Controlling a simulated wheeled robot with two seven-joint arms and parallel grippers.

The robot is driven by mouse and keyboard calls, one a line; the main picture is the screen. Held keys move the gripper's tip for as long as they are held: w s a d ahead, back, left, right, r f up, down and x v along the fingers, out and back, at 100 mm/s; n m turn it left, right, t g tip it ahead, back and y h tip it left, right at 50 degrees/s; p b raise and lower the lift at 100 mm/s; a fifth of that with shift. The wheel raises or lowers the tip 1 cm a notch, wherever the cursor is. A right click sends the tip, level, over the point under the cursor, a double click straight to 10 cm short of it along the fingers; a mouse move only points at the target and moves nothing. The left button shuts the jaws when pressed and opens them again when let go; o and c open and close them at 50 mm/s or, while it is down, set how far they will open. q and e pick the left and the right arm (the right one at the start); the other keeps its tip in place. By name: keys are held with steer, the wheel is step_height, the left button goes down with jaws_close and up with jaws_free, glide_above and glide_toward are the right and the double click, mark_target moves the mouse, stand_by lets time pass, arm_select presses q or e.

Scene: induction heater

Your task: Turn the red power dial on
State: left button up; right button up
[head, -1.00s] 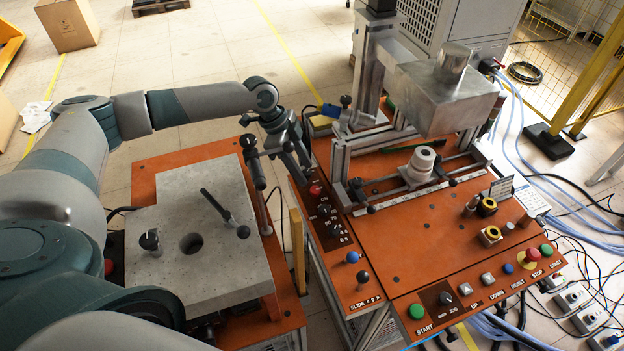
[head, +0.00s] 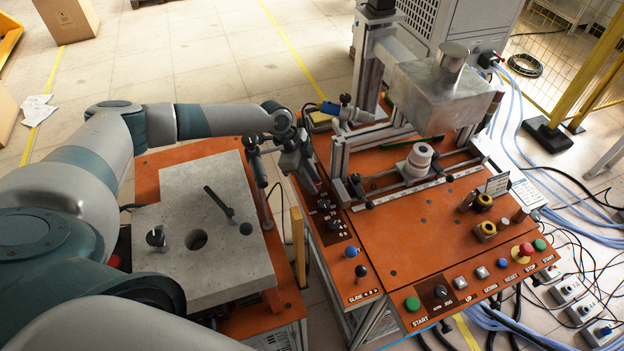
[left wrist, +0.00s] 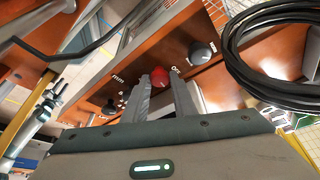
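The red power dial (left wrist: 161,79) shows in the left wrist view on the orange control panel, with OFF lettering beside it. My left gripper (left wrist: 161,88) points at the panel, its two grey fingers apart, with the dial in line with the gap between their tips. I cannot tell whether either finger touches the dial. In the head view my left gripper (head: 314,183) is low over the far end of the narrow left panel and mostly hides the dial. My right gripper is not in view.
Small black knobs (head: 324,204) sit on the same panel just nearer than the gripper. A metal frame post (head: 339,165) stands close on the right. A grey block table (head: 205,270) with a black handle lies to the left. A black cable coil (left wrist: 275,50) shows in the wrist view.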

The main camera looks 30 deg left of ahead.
arm_select(q)
steer(key=shift+c, duration=0.9)
steer(key=shift+w+f+m+b, duration=0.15)
steer(key=shift+m+b, duration=0.25)
steer(key=shift+b, duration=0.45)
steer(key=m+g+b, duration=0.1)
steer(key=m+b, duration=0.2)
steer(key=b, duration=0.2)
steer(key=shift+w+f+m+g+b, duration=0.1)
steer(key=shift+m+g+b, duration=0.2)
steer(key=shift+m+g, duration=0.1)
steer(key=shift+m+g+b, duration=0.4)
steer(key=shift+m+b, duration=0.45)
steer(key=shift+m, duration=0.15)
steer(key=shift+w+r+m+b, duration=0.1)
steer(key=shift+r+m+b, duration=0.2)
steer(key=shift+m, duration=0.1)
steer(key=o, duration=1)
steer(key=shift+o, duration=0.2)
